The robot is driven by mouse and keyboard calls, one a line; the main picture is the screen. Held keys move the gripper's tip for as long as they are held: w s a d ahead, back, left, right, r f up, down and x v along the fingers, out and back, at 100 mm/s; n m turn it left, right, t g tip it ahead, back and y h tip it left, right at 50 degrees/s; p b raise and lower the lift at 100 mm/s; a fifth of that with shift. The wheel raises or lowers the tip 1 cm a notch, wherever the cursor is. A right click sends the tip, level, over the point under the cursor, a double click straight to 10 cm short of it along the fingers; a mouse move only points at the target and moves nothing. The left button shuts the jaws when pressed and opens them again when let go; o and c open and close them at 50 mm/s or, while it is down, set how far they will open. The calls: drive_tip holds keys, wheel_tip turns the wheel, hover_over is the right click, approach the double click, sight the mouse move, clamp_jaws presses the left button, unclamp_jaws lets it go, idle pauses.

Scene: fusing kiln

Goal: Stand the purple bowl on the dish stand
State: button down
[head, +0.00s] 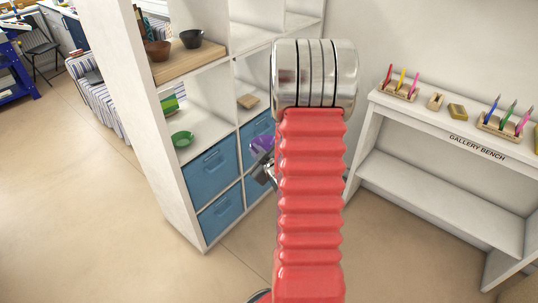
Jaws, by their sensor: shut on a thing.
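The purple bowl (262,145) is held in front of the blue bins of the white shelf unit, just left of my red arm. It looks tilted, and its right part is hidden behind the arm. My gripper (264,162) is shut on it; only a grey and dark part of the gripper shows. No dish stand can be made out for certain. A small tan wooden piece (248,101) lies in a middle cubby of the shelf unit, and I cannot tell whether it is the stand.
The gallery bench (445,121) at right bears pencil holders. Floor is clear at left.

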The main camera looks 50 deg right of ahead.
drive_tip(key=w+a+r+n+y, duration=0.1)
drive_tip(key=w+a, duration=0.3)
drive_tip(key=a, duration=0.8)
drive_tip(key=w+a+r+n+y, duration=0.1)
drive_tip(key=w+a+r+y, duration=0.1)
drive_tip(key=a, duration=0.9)
drive_tip(key=w+a+r+n+t+y, duration=0.1)
drive_tip(key=w+a+r, duration=0.4)
drive_tip(key=a, duration=0.7)
drive_tip(key=shift+w+a+n+y, duration=0.35)
drive_tip(key=shift+n+y, duration=0.25)
drive_tip(key=shift+y, duration=0.1)
drive_tip(key=shift+r, duration=0.1)
